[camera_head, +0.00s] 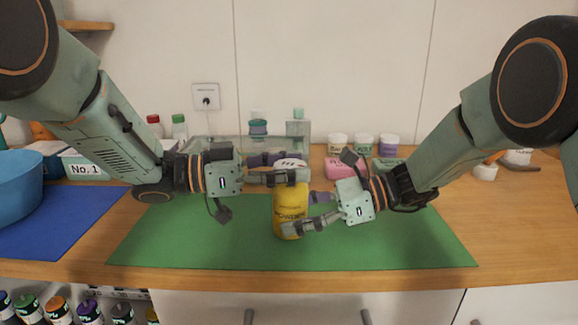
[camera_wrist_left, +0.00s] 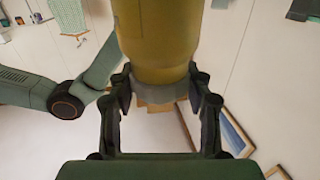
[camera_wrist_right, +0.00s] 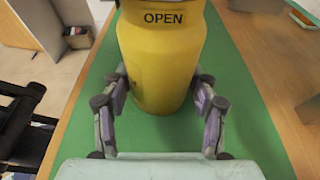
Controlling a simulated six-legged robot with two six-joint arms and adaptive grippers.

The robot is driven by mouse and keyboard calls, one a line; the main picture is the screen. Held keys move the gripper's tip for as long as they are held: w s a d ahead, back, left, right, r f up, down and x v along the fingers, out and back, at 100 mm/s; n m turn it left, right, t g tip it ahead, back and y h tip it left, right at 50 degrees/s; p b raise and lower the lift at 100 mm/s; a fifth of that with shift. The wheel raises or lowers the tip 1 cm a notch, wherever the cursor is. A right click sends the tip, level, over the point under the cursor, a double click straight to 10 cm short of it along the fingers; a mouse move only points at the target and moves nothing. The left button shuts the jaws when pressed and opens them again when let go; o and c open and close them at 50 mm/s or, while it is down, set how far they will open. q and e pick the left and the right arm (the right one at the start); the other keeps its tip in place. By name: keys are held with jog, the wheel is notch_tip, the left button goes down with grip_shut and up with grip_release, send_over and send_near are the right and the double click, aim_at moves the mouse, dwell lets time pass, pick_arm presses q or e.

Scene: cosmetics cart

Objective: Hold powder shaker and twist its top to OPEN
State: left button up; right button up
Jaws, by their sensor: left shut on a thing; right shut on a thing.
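The yellow powder shaker (camera_head: 290,205) is upright over the green mat, in the middle of the head view. My left gripper (camera_head: 290,171) is shut on its pale top, its fingers on either side. The left wrist view shows the yellow body (camera_wrist_left: 157,40) and a grey ring at the top, between my fingers. My right gripper (camera_head: 304,212) is shut on the lower body. In the right wrist view the word OPEN shows on the shaker (camera_wrist_right: 162,60), above my fingers. I cannot tell whether its base touches the mat.
The green mat (camera_head: 180,235) is otherwise mostly clear. Behind stand a glass tray with bottles (camera_head: 298,124), several small jars (camera_head: 363,143) and a pink box (camera_head: 333,168). A blue bowl (camera_head: 18,180) and blue mat (camera_head: 60,228) lie at left.

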pick_arm(q)
jog(key=shift+s+d+n+t+y, duration=0.15)
jog(key=shift+n+t+y, duration=0.55)
jog(key=shift+n+t, duration=1.15)
jog(key=shift+c, duration=0.3)
jog(key=shift+n+t+y, duration=0.35)
jog(key=shift+t+y, duration=0.25)
jog(key=shift+t, duration=0.75)
jog(key=o, duration=1.2)
jog(key=shift+a, duration=0.2)
jog(key=shift+v, duration=5.9)
